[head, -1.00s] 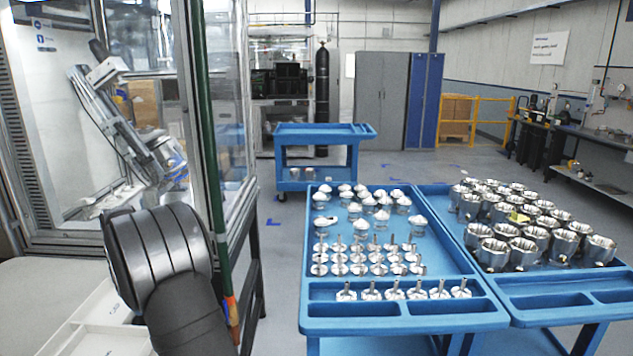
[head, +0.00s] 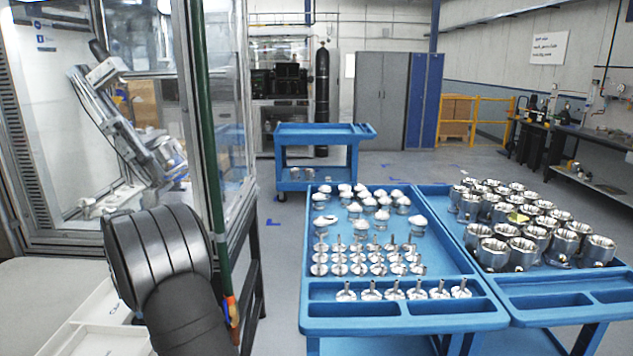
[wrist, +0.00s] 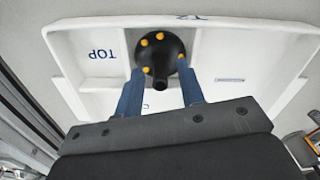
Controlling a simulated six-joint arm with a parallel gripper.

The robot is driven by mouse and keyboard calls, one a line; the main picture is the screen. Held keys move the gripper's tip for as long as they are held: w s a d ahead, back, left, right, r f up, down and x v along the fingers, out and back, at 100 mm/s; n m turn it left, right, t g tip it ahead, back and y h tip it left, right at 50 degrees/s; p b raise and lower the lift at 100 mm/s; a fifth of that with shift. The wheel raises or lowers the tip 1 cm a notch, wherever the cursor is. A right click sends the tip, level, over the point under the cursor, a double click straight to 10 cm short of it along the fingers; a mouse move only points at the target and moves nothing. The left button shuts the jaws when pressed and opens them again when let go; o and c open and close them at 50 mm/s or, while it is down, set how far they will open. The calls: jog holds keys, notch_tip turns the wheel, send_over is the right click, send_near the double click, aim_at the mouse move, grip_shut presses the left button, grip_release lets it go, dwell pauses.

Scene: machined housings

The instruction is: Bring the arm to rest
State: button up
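My gripper (wrist: 160,72) shows in the wrist view, with two blue fingers standing apart. A round black piece with yellow dots (wrist: 160,47) lies between and just past the fingertips. I cannot tell whether the fingers touch it. Behind it is a white tray (wrist: 98,80) with raised walls and blue lettering, including "TOP". In the head view a thick black link of my arm (head: 160,255) stands at the lower left. My gripper is not visible in that view.
A glass-walled enclosure (head: 228,95) with a metal mechanism (head: 110,110) is at the left. A blue cart (head: 455,322) carries rows of metal parts, and a second cart (head: 560,303) carries silver housings (head: 492,253). Floor is clear between the enclosure and the carts.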

notch_tip(320, 180, down, 2)
jog(key=shift+f, duration=0.1)
jog(key=r, duration=0.5)
jog(key=shift+w+d+r, duration=0.1)
jog(key=shift+d+r, duration=0.05)
jog(key=shift+d, duration=0.25)
jog(key=w+d+r, duration=0.2)
jog(key=d+r, duration=0.4)
jog(key=d, duration=0.4)
jog(key=s+a, duration=1.5)
jog(key=s, duration=0.4)
jog(key=s+a, duration=0.3)
jog(key=s, duration=0.8)
jog(key=s+a, duration=0.3)
jog(key=s, duration=0.8)
jog(key=shift+s+r, duration=0.3)
jog(key=shift+r, duration=0.05)
